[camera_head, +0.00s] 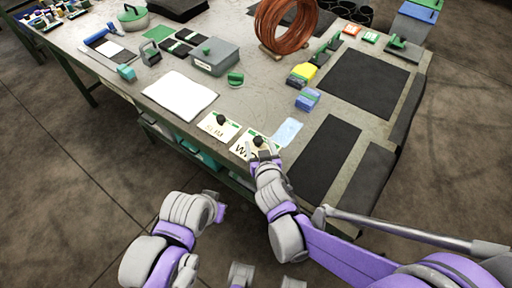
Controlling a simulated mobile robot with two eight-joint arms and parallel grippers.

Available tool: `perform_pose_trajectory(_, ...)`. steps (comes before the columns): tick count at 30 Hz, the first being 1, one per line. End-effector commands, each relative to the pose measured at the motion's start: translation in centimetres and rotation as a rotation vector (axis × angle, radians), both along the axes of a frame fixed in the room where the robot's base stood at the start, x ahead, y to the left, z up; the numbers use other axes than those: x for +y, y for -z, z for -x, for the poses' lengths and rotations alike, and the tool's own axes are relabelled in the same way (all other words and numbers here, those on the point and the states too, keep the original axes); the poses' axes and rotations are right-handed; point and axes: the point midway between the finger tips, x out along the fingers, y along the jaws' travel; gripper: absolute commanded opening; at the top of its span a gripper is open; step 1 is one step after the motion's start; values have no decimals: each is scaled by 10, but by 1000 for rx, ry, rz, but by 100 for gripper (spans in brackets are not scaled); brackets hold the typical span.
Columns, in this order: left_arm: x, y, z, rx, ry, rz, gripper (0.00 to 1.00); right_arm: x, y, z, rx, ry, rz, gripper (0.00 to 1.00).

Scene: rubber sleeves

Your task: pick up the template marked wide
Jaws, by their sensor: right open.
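The template marked wide (242,149) is a pale card with dark letters, a green strip and a dark knob, lying near the front edge of the table. Its lettering is partly covered by my right gripper (264,158). My right gripper is open at the template's near right side, close to the knob; I cannot tell whether it touches. A similar template (212,127), its letters ending in "IM", lies just to the left. My left arm (188,212) is below the table's front edge, away from the templates; the state of its gripper is unclear.
A light blue sheet (287,132) lies right of the wide template. Dark mats (325,158) cover the right side. A white sheet (180,96) lies to the left. A grey box (215,56) and copper coil (285,25) stand farther back.

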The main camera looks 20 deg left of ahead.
Motion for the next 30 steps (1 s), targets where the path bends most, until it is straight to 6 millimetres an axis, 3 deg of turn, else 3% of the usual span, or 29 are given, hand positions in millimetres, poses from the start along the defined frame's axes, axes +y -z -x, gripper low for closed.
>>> perform_pose_trajectory(5,0,3,0,1,0,0,0,9,8,-18,0,0,-1,73)
perform_pose_trajectory(13,0,3,0,1,0,0,0,10,9,-20,0,0,0,73)
perform_pose_trajectory(25,0,3,0,1,0,0,0,10,9,-20,0,0,0,1)
perform_pose_trajectory(30,0,3,0,1,0,0,0,10,8,-20,0,0,0,0)
